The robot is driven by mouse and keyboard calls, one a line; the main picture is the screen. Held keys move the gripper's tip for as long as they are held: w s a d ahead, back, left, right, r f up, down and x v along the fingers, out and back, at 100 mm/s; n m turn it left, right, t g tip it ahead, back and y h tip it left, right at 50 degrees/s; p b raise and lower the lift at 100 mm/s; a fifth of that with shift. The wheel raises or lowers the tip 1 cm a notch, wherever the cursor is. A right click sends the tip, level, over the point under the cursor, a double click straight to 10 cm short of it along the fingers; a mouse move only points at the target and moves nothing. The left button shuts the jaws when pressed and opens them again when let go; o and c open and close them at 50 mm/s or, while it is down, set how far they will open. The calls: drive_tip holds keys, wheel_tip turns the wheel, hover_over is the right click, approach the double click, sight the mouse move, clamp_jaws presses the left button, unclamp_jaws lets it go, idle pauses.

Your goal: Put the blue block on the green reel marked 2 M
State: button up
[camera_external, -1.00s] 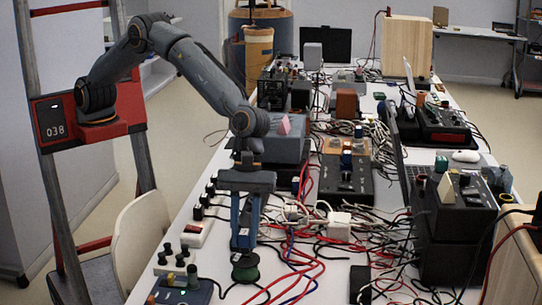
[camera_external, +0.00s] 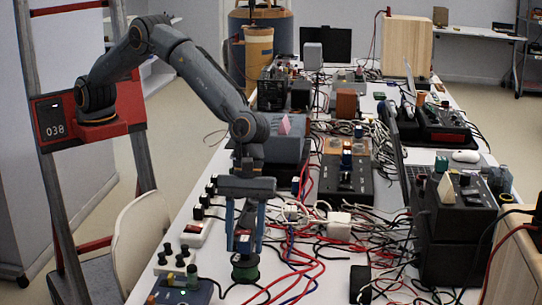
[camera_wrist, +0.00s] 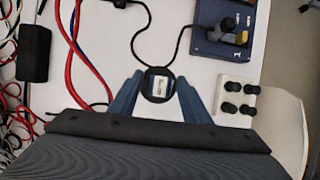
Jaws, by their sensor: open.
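The green reel (camera_external: 245,270) stands upright on the white table near the front in the external view. Its dark round rim (camera_wrist: 147,95) shows from above in the wrist view; I cannot read its mark. The blue block (camera_external: 243,243) sits on top of the reel, between my fingers. From above, the block (camera_wrist: 159,86) shows a pale label with blue edges and lies within the reel's rim. My gripper (camera_external: 244,246) is open, pointing down, with one finger on each side of the block. In the wrist view, gaps show between the fingers and the reel.
Red and blue cables (camera_external: 300,262) run close to the right of the reel. A dark blue box with knobs (camera_external: 185,290) stands front left, and a white knob board (camera_external: 176,262) lies behind it. A black adapter (camera_external: 360,284) lies to the right. Bare table shows around the reel.

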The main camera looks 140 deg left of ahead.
drive_tip(key=b+v, duration=0.1)
drive_tip(key=v, duration=1.1)
drive_tip(key=shift+b, duration=0.35)
drive_tip(key=s+d+f+m+g+y, duration=0.1)
drive_tip(key=s+d+f+m, duration=0.1)
drive_tip(key=s+m, duration=0.7)
drive_tip(key=s+d+f+m+g+y, duration=0.1)
drive_tip(key=s+d+f+m, duration=0.2)
drive_tip(key=s+m, duration=0.6)
drive_tip(key=s+d+f+m+g+y, duration=0.1)
drive_tip(key=s+m, duration=0.8)
drive_tip(key=s, duration=1.8)
drive_tip(key=d+f, duration=0.2)
drive_tip(key=d, duration=0.2)
drive_tip(key=shift+s+d+f+m, duration=0.2)
drive_tip(key=shift+d+f+m, duration=0.1)
drive_tip(key=shift+d, duration=0.1)
drive_tip(key=shift+r, duration=0.1)
